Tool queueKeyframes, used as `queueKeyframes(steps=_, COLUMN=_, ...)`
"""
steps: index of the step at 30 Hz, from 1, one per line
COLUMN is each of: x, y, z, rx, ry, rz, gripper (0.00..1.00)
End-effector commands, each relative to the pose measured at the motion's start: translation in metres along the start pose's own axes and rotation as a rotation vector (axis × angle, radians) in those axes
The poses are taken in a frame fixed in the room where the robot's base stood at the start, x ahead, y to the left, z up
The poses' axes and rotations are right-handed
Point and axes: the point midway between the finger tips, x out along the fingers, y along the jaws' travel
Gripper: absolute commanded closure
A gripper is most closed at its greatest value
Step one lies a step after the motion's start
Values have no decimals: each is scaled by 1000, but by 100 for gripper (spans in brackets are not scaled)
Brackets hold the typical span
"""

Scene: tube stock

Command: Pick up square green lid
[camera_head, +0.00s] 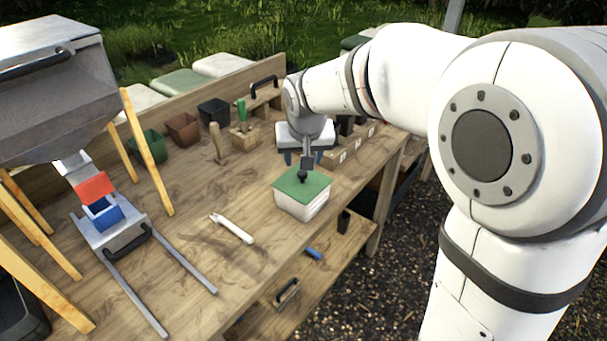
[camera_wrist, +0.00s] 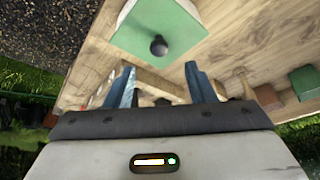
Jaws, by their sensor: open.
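The square green lid (camera_head: 294,186) with a dark round knob (camera_head: 302,174) sits on a white box (camera_head: 301,207) on the wooden bench. In the wrist view the lid (camera_wrist: 176,30) is at the top centre, with its knob (camera_wrist: 159,46) facing the camera. My gripper (camera_head: 303,160) is just behind and above the lid in the head view. In the wrist view its two blue fingers (camera_wrist: 161,76) are spread apart with nothing between them. The knob is beyond the fingertips, roughly in line with the gap. I see no contact with the lid.
A white tool (camera_head: 232,229) lies on the wooden bench (camera_head: 190,255) left of the box. Several small pots, including a green one (camera_head: 149,146), stand along the back. A metal hopper (camera_head: 55,85) on wooden legs fills the left. The bench front edge is close to the box.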

Motion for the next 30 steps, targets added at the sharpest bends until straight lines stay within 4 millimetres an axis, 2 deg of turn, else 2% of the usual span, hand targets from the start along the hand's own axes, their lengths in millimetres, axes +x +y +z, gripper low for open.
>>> queueKeyframes(steps=15, x=66, y=2, z=-1, rx=2, ry=-3, rz=2, gripper=50)
queueKeyframes(steps=24, x=70, y=2, z=-1, rx=2, ry=-1, rz=1, gripper=50)
queueKeyframes(steps=30, x=70, y=2, z=-1, rx=3, ry=-1, rz=1, gripper=67)
